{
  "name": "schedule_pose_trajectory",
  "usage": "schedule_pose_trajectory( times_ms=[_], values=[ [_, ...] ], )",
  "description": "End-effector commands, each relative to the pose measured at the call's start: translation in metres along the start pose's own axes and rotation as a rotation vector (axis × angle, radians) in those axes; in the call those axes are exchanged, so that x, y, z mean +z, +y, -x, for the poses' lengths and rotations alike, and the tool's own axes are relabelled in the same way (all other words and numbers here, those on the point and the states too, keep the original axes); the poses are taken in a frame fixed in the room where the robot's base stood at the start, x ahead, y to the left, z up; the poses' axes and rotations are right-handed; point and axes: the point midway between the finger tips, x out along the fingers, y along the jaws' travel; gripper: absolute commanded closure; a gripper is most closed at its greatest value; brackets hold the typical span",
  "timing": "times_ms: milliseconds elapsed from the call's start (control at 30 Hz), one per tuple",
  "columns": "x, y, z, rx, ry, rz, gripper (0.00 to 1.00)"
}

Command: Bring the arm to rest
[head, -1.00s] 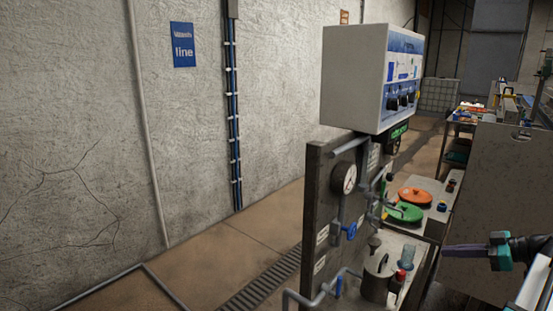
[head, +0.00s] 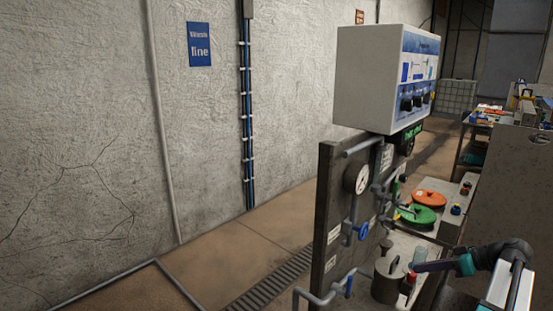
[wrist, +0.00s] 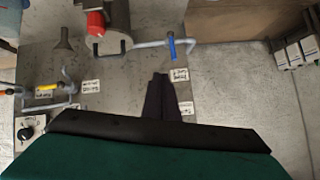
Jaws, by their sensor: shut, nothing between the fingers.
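My gripper (head: 418,267) is at the lower right in the head view, pointing left beside the metal canister and red-capped item of the bench. In the wrist view its dark fingers (wrist: 158,80) are together with nothing between them. My arm comes in from the right edge with a bend at the wrist.
A metal canister (head: 387,278), a red-capped item (head: 411,277) and a blue-handled pipe (wrist: 171,47) are close to the fingers. The gauge panel (head: 328,200) and white control box (head: 372,80) stand upright behind. Open floor (head: 225,255) lies left.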

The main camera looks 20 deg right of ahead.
Motion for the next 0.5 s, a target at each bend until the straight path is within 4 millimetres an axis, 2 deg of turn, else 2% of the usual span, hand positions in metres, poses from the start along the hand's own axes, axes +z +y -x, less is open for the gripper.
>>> schedule_pose_trajectory(
  times_ms=[33, 100, 500],
  values=[
    [0.001, -0.006, -0.022, -0.013, -0.026, -0.024, 1.00],
    [0.004, -0.012, -0.046, -0.022, -0.064, -0.064, 1.00],
    [0.029, -0.057, -0.174, -0.032, -0.286, -0.248, 1.00]
  ],
)
